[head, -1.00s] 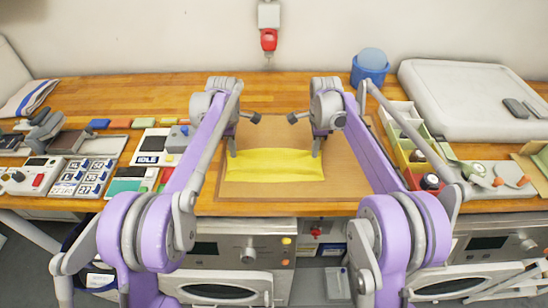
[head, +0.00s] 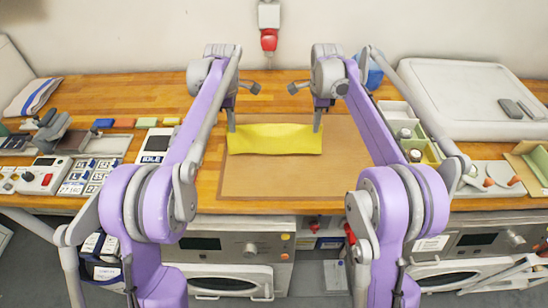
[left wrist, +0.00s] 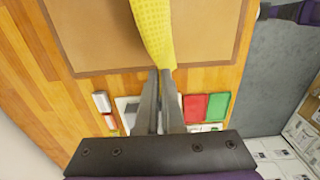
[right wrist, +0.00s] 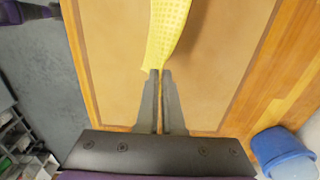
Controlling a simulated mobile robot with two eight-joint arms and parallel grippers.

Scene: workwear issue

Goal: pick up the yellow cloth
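The yellow cloth (head: 275,139) hangs stretched between my two grippers in the head view, over the far part of the brown mat. My left gripper (head: 231,127) is shut on its left end; in the left wrist view the cloth (left wrist: 152,35) runs up from the closed fingertips (left wrist: 160,72). My right gripper (head: 318,125) is shut on its right end; in the right wrist view the cloth (right wrist: 166,35) leads away from the closed fingertips (right wrist: 159,73). The cloth looks raised off the mat, with its middle sagging slightly.
The brown mat (head: 280,180) is bare in front of the cloth. Label plates and small devices (head: 90,175) lie on the left. Open bins (head: 405,125), a white case lid (head: 470,95) and a blue tub (head: 374,75) stand on the right.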

